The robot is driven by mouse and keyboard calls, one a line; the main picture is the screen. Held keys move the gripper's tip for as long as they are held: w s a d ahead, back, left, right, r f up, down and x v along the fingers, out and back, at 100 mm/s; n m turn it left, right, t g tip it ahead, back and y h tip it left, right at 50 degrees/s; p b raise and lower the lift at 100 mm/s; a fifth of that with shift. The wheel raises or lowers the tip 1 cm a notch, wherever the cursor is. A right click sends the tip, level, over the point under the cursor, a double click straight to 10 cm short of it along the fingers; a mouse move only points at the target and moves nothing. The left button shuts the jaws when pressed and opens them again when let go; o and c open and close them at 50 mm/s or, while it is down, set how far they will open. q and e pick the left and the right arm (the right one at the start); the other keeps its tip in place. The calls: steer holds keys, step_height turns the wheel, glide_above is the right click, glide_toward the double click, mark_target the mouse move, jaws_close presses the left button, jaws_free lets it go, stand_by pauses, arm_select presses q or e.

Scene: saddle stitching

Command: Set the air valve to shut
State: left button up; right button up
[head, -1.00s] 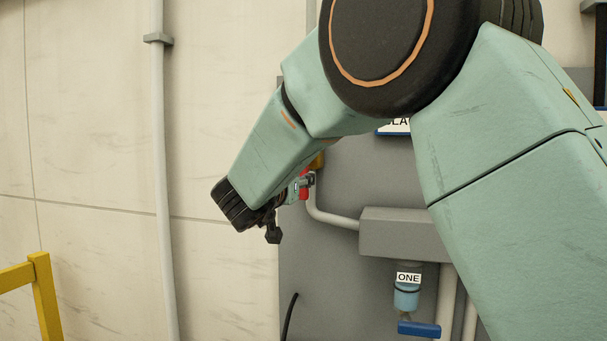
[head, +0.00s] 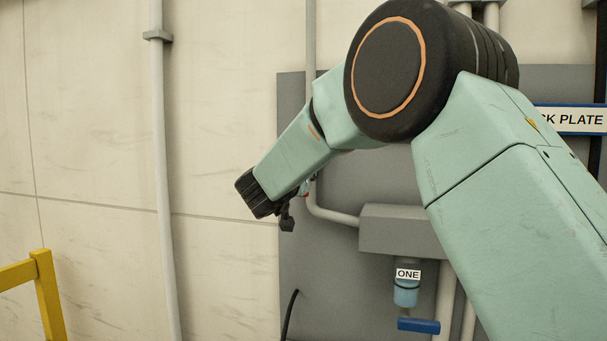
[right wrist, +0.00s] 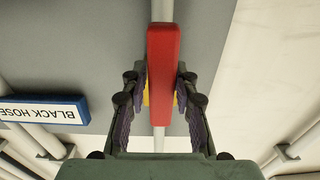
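A valve with a long red handle (right wrist: 164,70) is in the right wrist view. The handle lies in line with the grey pipe (right wrist: 163,10), and a bit of yellow shows behind it. My right gripper (right wrist: 160,78) is open, with one finger on each side of the handle and small gaps visible. In the head view my right gripper (head: 287,217) is mostly hidden behind its own wrist, next to the pipe bend. My arm hides nearly all of the red handle there. My left gripper is out of view.
A grey panel carries a grey box (head: 400,230) and a blue valve labelled ONE (head: 406,290) with a blue handle (head: 418,325). A BLACK HOSE sign (right wrist: 42,110) appears upside down in the wrist view. A yellow rail (head: 45,290) stands at lower left.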

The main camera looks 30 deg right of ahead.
steer(key=shift+w+a, duration=0.1)
jaws_close()
stand_by(0.3)
